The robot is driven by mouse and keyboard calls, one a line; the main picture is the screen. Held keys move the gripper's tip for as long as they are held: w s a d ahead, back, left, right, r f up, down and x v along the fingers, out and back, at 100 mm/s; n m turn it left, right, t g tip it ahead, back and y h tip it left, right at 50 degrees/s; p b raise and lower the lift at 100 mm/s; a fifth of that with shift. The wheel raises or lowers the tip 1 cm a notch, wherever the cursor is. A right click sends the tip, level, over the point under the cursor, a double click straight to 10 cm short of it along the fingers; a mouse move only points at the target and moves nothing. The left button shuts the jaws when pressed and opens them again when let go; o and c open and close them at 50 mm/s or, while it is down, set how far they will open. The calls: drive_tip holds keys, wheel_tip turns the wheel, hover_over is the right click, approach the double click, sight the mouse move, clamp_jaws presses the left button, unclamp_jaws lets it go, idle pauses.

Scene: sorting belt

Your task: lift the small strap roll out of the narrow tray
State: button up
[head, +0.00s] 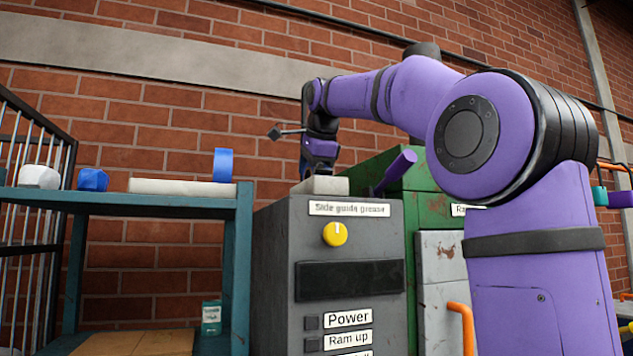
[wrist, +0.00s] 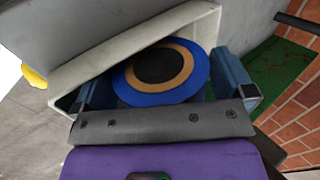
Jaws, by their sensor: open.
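The small strap roll (wrist: 141,82) is blue with a tan ring and a dark centre. In the wrist view it lies in the pale narrow tray (wrist: 130,42), its lower edge hidden by my gripper's grey bar. My gripper (wrist: 156,82) is open, with one blue finger left of the roll and one right of it. Gaps show between fingers and roll; I cannot tell how deep the fingertips reach. In the head view the tray (head: 322,185) sits on the grey cabinet, with my gripper (head: 320,165) just above it; the roll is hidden there.
The grey cabinet (head: 285,245) has a yellow knob (head: 335,233). A green machine (head: 430,205) stands close on its right. The teal shelf (head: 150,201) at left holds another blue roll (head: 223,165), a blue lump (head: 93,180) and a white lump (head: 40,176).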

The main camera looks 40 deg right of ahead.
drive_tip(key=c, duration=0.7)
drive_tip(key=shift+o, duration=0.2)
drive_tip(key=shift+r, duration=0.15)
